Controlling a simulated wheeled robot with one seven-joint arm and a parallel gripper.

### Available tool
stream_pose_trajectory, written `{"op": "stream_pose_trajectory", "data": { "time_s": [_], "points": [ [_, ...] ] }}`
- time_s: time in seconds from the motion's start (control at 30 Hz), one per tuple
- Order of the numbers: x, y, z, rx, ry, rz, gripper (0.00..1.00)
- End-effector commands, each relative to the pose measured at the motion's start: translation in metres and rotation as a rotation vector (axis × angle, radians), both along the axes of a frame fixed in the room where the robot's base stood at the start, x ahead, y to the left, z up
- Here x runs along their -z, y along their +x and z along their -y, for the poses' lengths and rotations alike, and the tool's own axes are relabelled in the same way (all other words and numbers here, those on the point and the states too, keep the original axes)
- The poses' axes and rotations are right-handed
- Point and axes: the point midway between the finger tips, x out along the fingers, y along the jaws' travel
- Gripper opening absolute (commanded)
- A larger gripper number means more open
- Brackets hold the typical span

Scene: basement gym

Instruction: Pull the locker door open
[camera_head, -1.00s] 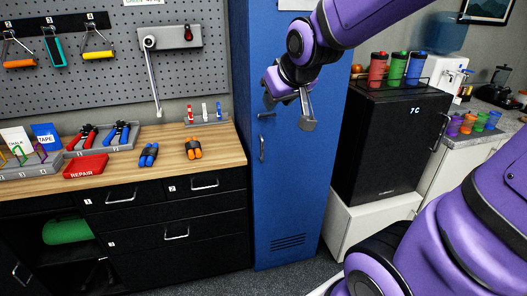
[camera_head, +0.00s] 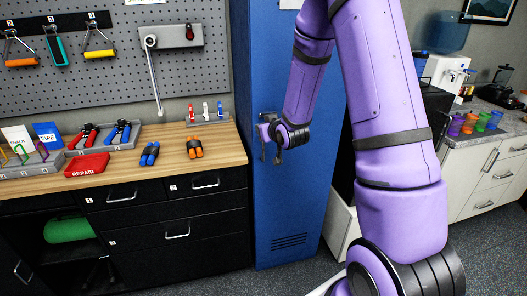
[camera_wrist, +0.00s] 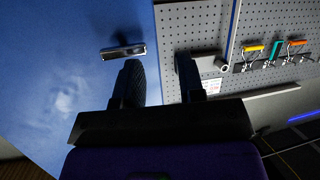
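The tall blue locker door (camera_head: 288,205) stands shut in the middle of the head view and fills the left of the wrist view (camera_wrist: 60,70). My gripper (camera_head: 270,148) is at the door's left side, at handle height, and covers most of the handle there. In the wrist view the small metal handle (camera_wrist: 123,51) shows just beyond the tip of the left finger. My gripper's two fingers (camera_wrist: 157,70) are apart with nothing between them. The handle is not between the fingers; whether the left finger touches it I cannot tell.
A wooden workbench (camera_head: 228,150) with black drawers stands left of the locker, below a grey pegboard (camera_head: 110,55). A black fridge (camera_head: 433,105) is at the right, largely behind my arm. Grey floor (camera_head: 300,268) lies clear before the locker.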

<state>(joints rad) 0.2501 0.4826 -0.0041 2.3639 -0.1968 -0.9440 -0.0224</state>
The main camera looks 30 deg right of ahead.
Motion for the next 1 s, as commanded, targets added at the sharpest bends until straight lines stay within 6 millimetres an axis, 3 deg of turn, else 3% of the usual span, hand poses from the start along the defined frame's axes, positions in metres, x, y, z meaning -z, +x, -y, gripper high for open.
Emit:
{"op": "stream_pose_trajectory", "data": {
  "time_s": [0.03,0.23,0.5,0.8,1.0],
  "points": [
    [0.017,0.002,0.005,0.002,0.004,0.017,0.36],
    [0.066,0.005,0.018,-0.002,0.019,0.127,0.36],
    [0.127,-0.010,0.031,0.004,0.045,0.267,0.36],
    [0.151,-0.021,0.036,0.012,0.058,0.341,0.36],
    [0.151,-0.003,0.038,0.011,0.057,0.346,0.36]
  ]
}}
